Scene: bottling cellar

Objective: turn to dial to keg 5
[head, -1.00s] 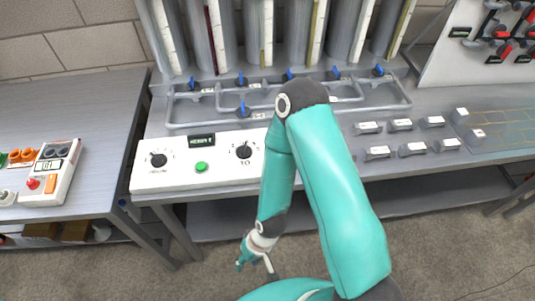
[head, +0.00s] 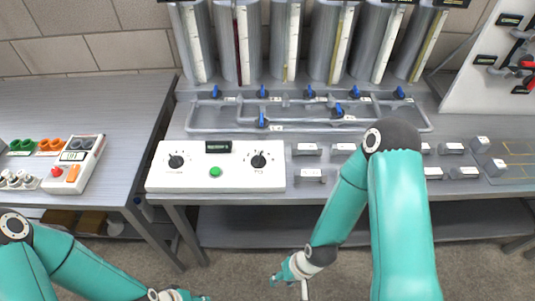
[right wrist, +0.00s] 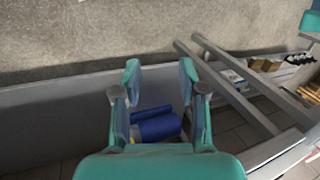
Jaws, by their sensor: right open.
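The white control panel (head: 205,184) lies at the front of the bench. Its right dial (head: 259,161) is a black knob, with a label below that is too small to read surely. A second black dial (head: 176,161) sits on the left, with a green button (head: 215,172) and a small dark display (head: 217,147) between them. My right gripper (head: 291,274) is low in front of the bench, apart from the panel. In the right wrist view its fingers (right wrist: 160,92) are spread with nothing gripped. My left gripper (head: 182,296) is partly cut off at the bottom edge.
Several metal kegs (head: 285,40) stand behind pipes with blue valves (head: 310,91). Small grey blocks (head: 309,175) lie right of the panel. A coloured button box (head: 75,166) is on the left table. A blue object (right wrist: 157,128) shows below the right fingers.

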